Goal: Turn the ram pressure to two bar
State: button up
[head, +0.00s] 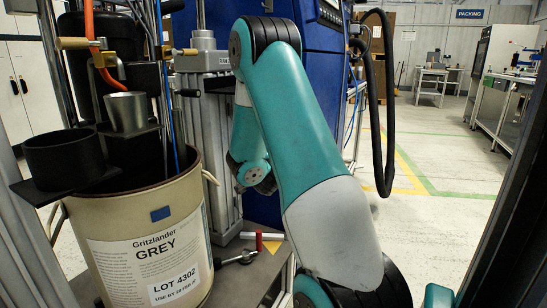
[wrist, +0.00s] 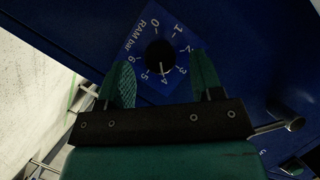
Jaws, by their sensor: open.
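The ram pressure dial is a dark round knob (wrist: 160,55) on a blue plate (wrist: 141,38) marked "RAM bar", numbered 0 to 6, in the wrist view. A pale pointer mark on the knob's lower edge points at about 4. My gripper (wrist: 160,59) is open, with one green finger on each side of the knob. The fingers look apart from it; their depth relative to the knob is hard to tell. In the head view my arm reaches towards the blue cabinet (head: 315,100); the gripper and the dial are hidden there.
A drum (head: 125,225) labelled "Gritzlander GREY" stands at left, with a dark cup (head: 64,160) and a metal cup (head: 128,112) above it. Small tools (head: 262,240) lie on the low platform. A metal rod-like fitting (wrist: 280,127) sits right of my gripper. Open floor lies at right.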

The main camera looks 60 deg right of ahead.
jog(key=shift+w+d+f, duration=0.2)
jog(key=shift+w+d, duration=0.1)
jog(key=shift+d, duration=0.35)
jog(key=c, duration=0.9)
jog(key=shift+r+p, duration=0.1)
jog(key=shift+p, duration=0.35)
jog(key=n+g+p, duration=0.1)
jog(key=n, duration=0.1)
jog(key=n+g+p, duration=0.3)
jog(key=n+g, duration=0.1)
jog(key=shift+w+a+r, duration=0.1)
jog(key=shift+w, duration=0.2)
jog(key=shift+n+g, duration=0.3)
